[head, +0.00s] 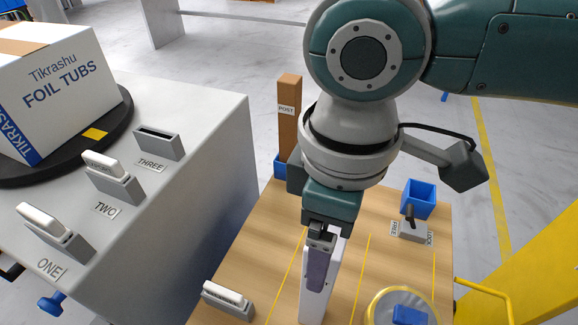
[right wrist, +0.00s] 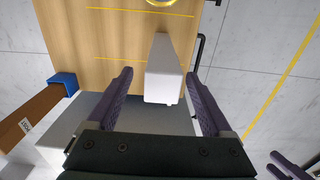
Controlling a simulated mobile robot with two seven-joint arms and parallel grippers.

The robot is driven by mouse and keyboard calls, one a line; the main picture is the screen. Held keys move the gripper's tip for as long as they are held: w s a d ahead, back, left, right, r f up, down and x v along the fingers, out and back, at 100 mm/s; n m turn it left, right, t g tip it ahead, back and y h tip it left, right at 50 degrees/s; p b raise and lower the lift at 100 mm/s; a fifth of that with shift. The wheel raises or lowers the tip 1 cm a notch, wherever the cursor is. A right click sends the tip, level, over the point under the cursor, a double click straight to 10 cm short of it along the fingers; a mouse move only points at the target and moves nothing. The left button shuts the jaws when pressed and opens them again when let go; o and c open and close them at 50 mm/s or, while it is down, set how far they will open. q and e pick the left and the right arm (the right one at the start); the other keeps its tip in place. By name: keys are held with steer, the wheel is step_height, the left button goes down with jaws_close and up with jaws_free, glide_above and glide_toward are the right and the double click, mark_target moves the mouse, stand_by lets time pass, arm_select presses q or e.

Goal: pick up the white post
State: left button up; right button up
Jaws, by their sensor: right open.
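The white post (head: 316,295) stands upright on the wooden table. My right gripper (head: 319,268) is at its top, with one dark finger in front of it in the head view. In the right wrist view, the white post (right wrist: 164,83) shows between the two open fingers of my right gripper (right wrist: 159,75). Thin gaps show on both sides, the right one narrower. My left gripper is outside the head view. A pair of similar dark fingers, apparently my left gripper (right wrist: 296,168), is cut off at the lower right of the right wrist view.
A brown post (head: 288,115) labelled POST stands in a blue socket behind my right arm. A grey console (head: 180,210) with slots ONE, TWO and THREE is at left. A lock lever (head: 411,227), blue cup (head: 420,196) and yellow-rimmed dish (head: 376,303) lie to the right.

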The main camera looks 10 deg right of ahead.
step_height(320, 180, down, 4)
steer(key=shift+s+r+b, duration=0.1)
steer(key=shift+b, duration=0.3)
jaws_close()
stand_by(0.4)
